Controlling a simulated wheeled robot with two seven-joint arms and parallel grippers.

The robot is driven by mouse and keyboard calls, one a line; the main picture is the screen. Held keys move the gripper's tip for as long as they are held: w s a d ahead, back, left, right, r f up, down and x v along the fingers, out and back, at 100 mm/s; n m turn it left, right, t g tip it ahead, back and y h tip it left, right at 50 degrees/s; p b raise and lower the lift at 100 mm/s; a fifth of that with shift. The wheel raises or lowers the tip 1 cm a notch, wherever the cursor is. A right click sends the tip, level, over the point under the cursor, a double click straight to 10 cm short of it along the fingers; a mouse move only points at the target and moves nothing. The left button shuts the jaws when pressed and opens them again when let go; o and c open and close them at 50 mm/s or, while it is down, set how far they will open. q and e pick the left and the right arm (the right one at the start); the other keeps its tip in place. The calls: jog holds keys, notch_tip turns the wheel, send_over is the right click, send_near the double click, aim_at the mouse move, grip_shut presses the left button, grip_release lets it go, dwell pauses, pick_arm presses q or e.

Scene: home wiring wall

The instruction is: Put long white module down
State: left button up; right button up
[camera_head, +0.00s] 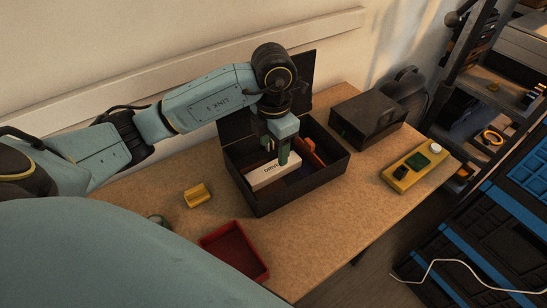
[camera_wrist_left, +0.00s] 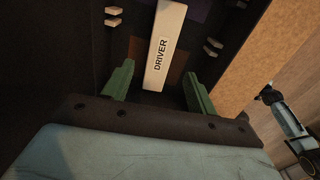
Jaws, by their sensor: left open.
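The long white module (camera_head: 272,174), lettered "DRIVER", lies inside the open black box (camera_head: 265,203) on the table. It also shows in the left wrist view (camera_wrist_left: 165,40), between the two green fingers and apart from both. My left gripper (camera_head: 283,157) reaches down into the box from above, with its fingers open around the near part of the module. My right gripper is in neither view.
An orange-red item (camera_head: 313,158) lies in the box. A red tray (camera_head: 235,249) and a yellow block (camera_head: 197,195) stand left of it. A closed dark box (camera_head: 368,120) and a yellow control panel (camera_head: 414,167) stand to the right. The table's front right is clear.

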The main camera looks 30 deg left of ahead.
aim_at(274, 167)
pick_arm(q)
notch_tip(274, 167, up, 5)
jog(key=shift+f, duration=0.1)
dwell(1.0)
